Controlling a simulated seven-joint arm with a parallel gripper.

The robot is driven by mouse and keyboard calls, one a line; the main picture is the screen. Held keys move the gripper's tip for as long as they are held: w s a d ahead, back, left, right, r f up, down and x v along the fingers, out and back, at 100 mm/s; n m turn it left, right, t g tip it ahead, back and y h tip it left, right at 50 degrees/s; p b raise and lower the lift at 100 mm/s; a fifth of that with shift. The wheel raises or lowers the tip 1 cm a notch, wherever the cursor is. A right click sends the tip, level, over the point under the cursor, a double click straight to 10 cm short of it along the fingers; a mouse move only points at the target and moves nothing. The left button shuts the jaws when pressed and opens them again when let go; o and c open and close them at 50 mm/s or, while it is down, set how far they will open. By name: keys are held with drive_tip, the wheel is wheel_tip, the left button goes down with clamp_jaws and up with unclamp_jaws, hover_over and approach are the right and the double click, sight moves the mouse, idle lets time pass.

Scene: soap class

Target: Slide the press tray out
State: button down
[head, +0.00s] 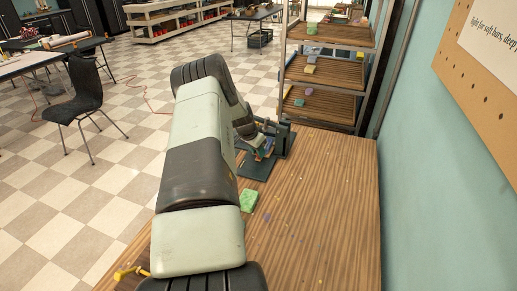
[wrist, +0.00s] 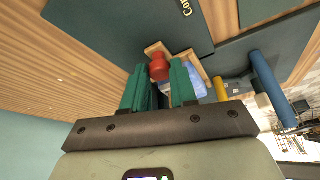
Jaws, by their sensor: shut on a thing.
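The dark press (head: 284,140) stands at the far end of the wooden table, partly behind my arm. In the wrist view, the press tray (wrist: 154,48) shows as a light wooden frame with a red knob (wrist: 159,70) on its near side. A pale blue block (wrist: 195,80) lies in or beside the tray; I cannot tell which. My gripper (wrist: 157,67) has its green fingers on both sides of the red knob and is shut on it. In the head view, my arm hides most of the gripper and tray.
A dark plate (wrist: 110,30) with partly visible lettering lies beside the tray. A blue bar (wrist: 272,90) and a yellow part (wrist: 220,88) are at the right. A green block (head: 248,201) lies on the table (head: 325,220). A shelf rack (head: 322,72) stands behind; a wall bounds the right.

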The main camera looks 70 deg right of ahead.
drive_tip(key=a, duration=1.1)
drive_tip(key=shift+a, duration=0.1)
drive_tip(key=c, duration=1.3)
unclamp_jaws()
drive_tip(key=shift+o, duration=0.7)
drive_tip(key=shift+r, duration=0.1)
drive_tip(key=v, duration=1)
drive_tip(key=shift+r, duration=0.25)
drive_tip(key=shift+w+a, duration=0.1)
